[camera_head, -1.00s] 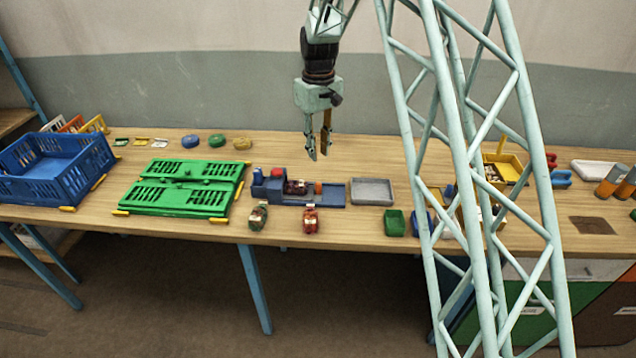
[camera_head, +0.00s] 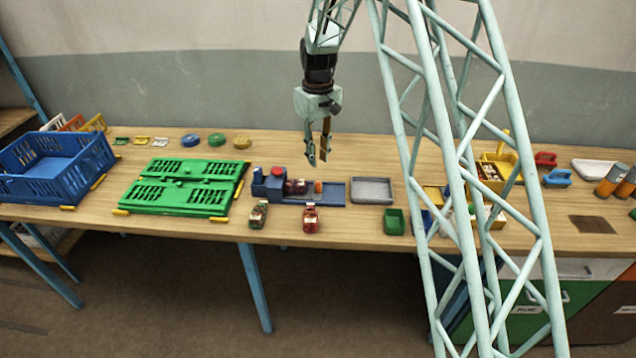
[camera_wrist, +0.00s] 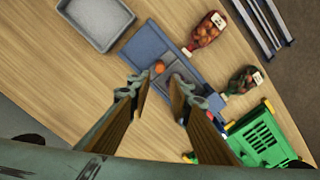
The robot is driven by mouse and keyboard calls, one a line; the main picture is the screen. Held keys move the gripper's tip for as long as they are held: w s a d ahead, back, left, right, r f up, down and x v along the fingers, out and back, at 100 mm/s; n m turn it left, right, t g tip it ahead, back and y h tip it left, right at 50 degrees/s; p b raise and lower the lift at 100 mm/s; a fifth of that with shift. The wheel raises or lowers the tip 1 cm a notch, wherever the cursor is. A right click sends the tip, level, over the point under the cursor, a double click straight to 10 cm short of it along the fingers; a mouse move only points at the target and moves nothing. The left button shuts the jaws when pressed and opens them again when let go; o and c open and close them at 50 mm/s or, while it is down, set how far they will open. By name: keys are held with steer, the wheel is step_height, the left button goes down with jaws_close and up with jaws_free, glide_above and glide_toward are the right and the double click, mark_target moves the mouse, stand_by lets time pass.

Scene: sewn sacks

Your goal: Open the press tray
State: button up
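The blue press (camera_head: 275,184) stands mid-table, with a red button on top and a flat blue tray (camera_head: 334,194) reaching out to its right. A small orange knob (camera_head: 318,187) stands on the tray side; it shows in the wrist view (camera_wrist: 160,67) too. A dark red item (camera_head: 297,186) sits between button and knob. My gripper (camera_head: 318,157) hangs above the tray, fingers pointing down. It is open and empty, apart from the press. In the wrist view, its fingers (camera_wrist: 158,88) lie either side of the line to the knob and hide part of the press.
Two filled sacks, one greenish (camera_head: 258,215) and one red (camera_head: 311,218), lie in front of the press. A green folded crate (camera_head: 185,187) lies left. Table behind the press is clear.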

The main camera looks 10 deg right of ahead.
mark_target(318, 181)
step_height(318, 181, down, 12)
steer(key=shift+r, duration=0.25)
stand_by(0.4)
steer(key=shift+c, duration=0.5)
jaws_close()
